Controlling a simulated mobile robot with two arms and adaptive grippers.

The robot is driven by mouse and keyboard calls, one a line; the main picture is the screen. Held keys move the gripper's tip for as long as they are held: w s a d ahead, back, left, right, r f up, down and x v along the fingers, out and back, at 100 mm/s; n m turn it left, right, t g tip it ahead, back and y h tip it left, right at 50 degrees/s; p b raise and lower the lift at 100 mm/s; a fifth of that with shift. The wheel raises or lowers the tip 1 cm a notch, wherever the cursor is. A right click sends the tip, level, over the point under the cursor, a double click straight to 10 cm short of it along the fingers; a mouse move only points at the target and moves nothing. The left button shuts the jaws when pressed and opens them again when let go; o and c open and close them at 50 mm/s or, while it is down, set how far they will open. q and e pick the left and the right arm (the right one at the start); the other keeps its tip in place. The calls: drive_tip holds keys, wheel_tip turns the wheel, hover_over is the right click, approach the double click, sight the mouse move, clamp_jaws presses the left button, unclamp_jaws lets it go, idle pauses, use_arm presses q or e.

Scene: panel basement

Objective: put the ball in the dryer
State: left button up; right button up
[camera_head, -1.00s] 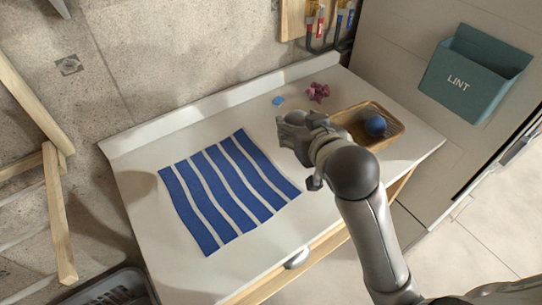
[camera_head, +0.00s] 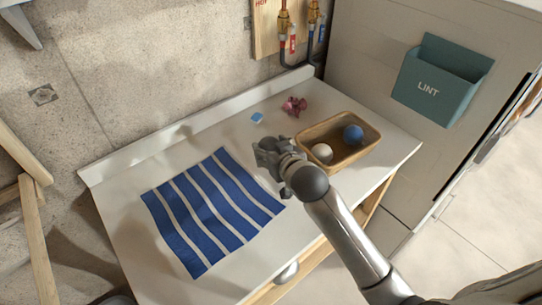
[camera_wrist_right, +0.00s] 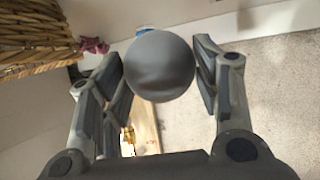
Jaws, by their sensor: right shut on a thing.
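My right gripper (camera_head: 268,155) is raised over the white worktop, between the striped cloth and the basket. In the right wrist view my right gripper (camera_wrist_right: 158,75) is shut on a smooth grey ball (camera_wrist_right: 159,66), held between its fingers. In the head view the held ball is hard to tell from the grey fingers. A blue ball (camera_head: 353,133) and a pale ball (camera_head: 322,152) lie in the wicker basket (camera_head: 372,147). I cannot make out a dryer for certain. My left gripper is not in view.
The worktop (camera_head: 140,171) holds a blue-and-white striped cloth (camera_head: 215,207), a small blue piece (camera_head: 257,118) and a crumpled pink thing (camera_head: 294,106). A teal LINT bin (camera_head: 440,80) hangs on the panel at right. Wooden rails (camera_head: 30,235) stand at left. Floor shows at right.

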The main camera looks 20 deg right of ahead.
sight(272, 150)
drive_tip(key=w+f, duration=0.2)
drive_tip(key=f, duration=0.1)
drive_tip(key=shift+w+d+f, duration=0.2)
drive_tip(key=shift+w+d, duration=0.15)
drive_tip(key=shift+d, duration=0.05)
drive_tip(key=shift+f+p, duration=0.55)
drive_tip(key=shift+f, duration=0.95)
drive_tip(key=shift+f, duration=0.1)
drive_tip(key=o, duration=1)
drive_tip(key=shift+c, duration=0.2)
